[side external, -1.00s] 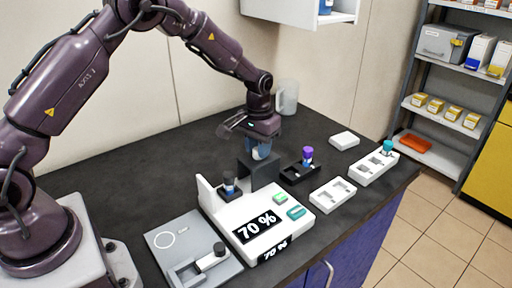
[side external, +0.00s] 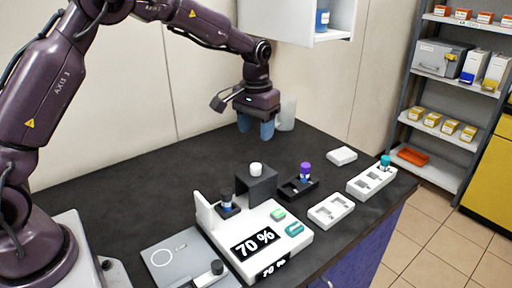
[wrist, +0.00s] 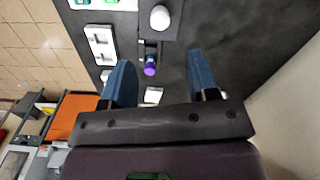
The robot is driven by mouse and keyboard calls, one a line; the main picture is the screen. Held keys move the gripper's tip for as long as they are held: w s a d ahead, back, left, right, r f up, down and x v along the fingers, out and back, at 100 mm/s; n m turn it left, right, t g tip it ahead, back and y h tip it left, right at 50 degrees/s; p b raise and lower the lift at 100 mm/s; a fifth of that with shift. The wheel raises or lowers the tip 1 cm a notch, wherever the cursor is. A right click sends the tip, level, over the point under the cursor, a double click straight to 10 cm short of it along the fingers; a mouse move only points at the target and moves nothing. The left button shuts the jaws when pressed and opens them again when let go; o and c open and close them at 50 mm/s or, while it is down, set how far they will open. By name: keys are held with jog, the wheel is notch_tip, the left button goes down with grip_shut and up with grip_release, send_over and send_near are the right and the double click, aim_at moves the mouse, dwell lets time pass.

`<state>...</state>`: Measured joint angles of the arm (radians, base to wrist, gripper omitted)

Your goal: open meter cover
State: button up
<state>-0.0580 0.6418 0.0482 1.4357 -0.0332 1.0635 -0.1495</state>
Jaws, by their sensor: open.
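The white meter (side external: 262,232) stands on the dark bench with "70 %" on its display. A white upright panel (side external: 204,212), apparently its cover, stands at its left rear edge. A dark-capped vial (side external: 226,200) stands upright beside the panel. My gripper (side external: 256,132) is raised behind and above the dark block (side external: 262,186), apart from the meter. Its two blue fingers are spread with nothing between them; they also show in the wrist view (wrist: 160,62). A white round piece (side external: 256,169) sits on the dark block.
A black holder with a purple-capped vial (side external: 305,171), a white tray (side external: 331,210) and a longer tray with a teal-capped vial (side external: 385,161) stand right of the meter. A grey plate device (side external: 178,257) is at front left. A mug (side external: 287,114) is partly hidden behind my gripper.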

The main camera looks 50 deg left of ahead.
jog(key=shift+r, duration=1.45)
jog(key=s+d+r+m+t, duration=0.1)
jog(key=s+r, duration=0.4)
jog(key=s, duration=0.9)
jog(key=s+d+r+m+t, duration=0.2)
jog(key=s+d+r+t, duration=0.1)
jog(key=s, duration=1.1)
notch_tip(320, 180, up, 2)
jog(key=shift+d+r+t, duration=0.1)
jog(key=shift+d+t, duration=0.05)
jog(key=shift+t, duration=0.65)
